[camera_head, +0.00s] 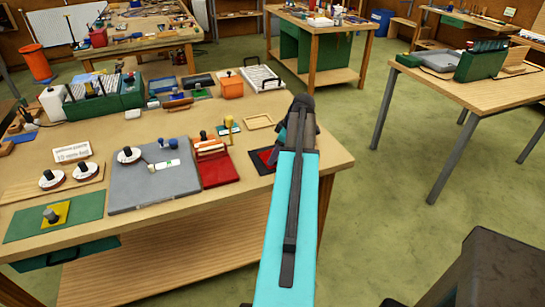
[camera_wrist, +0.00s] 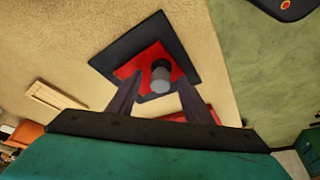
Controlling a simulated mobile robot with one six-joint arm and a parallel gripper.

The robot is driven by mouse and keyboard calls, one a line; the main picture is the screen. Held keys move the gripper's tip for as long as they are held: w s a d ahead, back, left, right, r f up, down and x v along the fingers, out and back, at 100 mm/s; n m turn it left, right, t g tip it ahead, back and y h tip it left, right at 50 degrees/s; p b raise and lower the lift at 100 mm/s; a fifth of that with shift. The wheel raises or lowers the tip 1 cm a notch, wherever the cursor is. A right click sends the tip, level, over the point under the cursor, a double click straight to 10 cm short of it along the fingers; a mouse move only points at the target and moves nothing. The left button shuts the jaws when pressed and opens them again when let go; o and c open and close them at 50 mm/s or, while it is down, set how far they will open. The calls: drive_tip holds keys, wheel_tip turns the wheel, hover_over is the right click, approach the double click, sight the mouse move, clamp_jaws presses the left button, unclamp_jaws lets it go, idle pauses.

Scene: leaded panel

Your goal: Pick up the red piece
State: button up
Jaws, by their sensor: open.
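The red piece (camera_wrist: 149,56) is a flat red square with a grey cylindrical knob (camera_wrist: 160,76) standing on it. It lies on a black square mat (camera_wrist: 107,62) near the table's right end. In the head view the red piece (camera_head: 264,156) is partly hidden by my arm. My gripper (camera_wrist: 159,84) is open above the mat, one finger on each side of the knob in the wrist view. I cannot tell whether either finger touches the knob.
Left of the mat on the wooden table (camera_head: 330,160) are a red tray (camera_head: 222,172) with a rack, a yellow-handled tool (camera_head: 229,127) and a grey board (camera_head: 145,195). A wooden frame (camera_head: 259,122) lies behind. Open green floor (camera_head: 400,220) is to the right.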

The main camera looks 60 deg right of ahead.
drive_tip(key=shift+w+f, duration=0.15)
drive_tip(key=shift+f, duration=0.25)
drive_tip(key=c, duration=1.1)
